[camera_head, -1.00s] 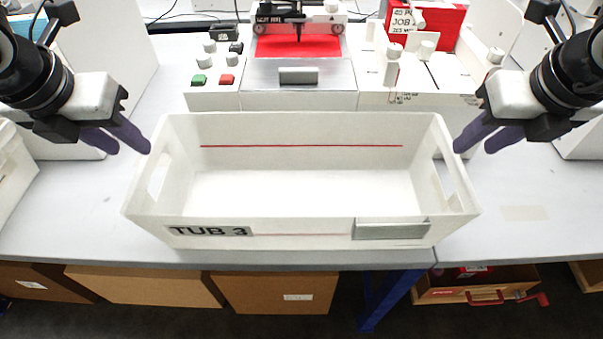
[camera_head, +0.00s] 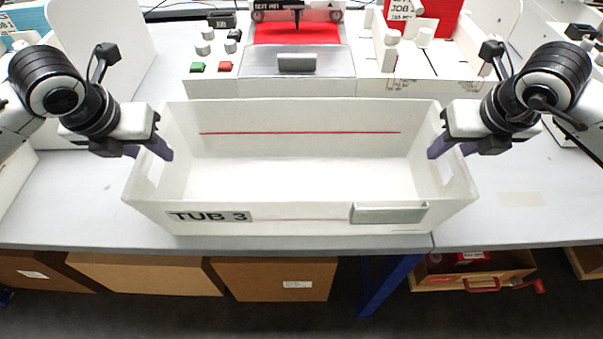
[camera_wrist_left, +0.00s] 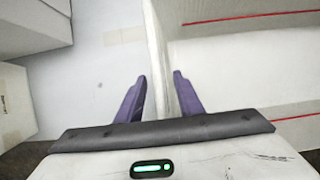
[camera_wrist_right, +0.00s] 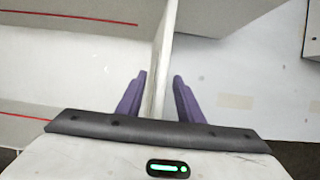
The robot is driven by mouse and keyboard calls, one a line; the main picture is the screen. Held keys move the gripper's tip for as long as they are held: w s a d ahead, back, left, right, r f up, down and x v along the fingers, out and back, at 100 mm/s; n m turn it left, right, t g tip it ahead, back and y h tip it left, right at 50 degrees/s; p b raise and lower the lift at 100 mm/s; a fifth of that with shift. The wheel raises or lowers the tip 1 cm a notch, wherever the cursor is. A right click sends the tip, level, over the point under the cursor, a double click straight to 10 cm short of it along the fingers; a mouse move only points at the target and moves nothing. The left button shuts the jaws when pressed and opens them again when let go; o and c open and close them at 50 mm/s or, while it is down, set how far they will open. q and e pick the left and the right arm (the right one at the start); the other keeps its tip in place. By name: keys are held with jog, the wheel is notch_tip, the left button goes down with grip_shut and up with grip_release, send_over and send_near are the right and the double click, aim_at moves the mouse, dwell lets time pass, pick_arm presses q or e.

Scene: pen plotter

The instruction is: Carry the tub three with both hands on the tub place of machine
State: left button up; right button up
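The white open tub (camera_head: 300,222), labelled TUB 3, sits on the grey table in front of the machine (camera_head: 297,88). It looks empty, with a red line along its inner walls and a cut-out in each end wall. My left gripper (camera_head: 152,152) is at the tub's left end; in the left wrist view its purple fingers (camera_wrist_left: 158,98) stand apart, one on each side of the end wall. My right gripper (camera_head: 448,150) is at the right end; in the right wrist view its fingers (camera_wrist_right: 158,97) also straddle the wall. Small gaps show between fingers and wall.
The machine with its red bed (camera_head: 297,33), green button (camera_head: 197,67) and red button (camera_head: 226,67) stands right behind the tub. White panels flank it. Table is clear on both sides of the tub.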

pick_arm(q)
jog(key=shift+f, duration=0.2)
pick_arm(e)
jog(key=shift+f, duration=0.25)
pick_arm(q)
grip_shut()
pick_arm(e)
grip_shut()
pick_arm(q)
jog(key=shift+w+r, duration=0.1)
pick_arm(e)
jog(key=shift+w+r, duration=0.1)
jog(key=shift+r, duration=0.05)
dwell(0.7)
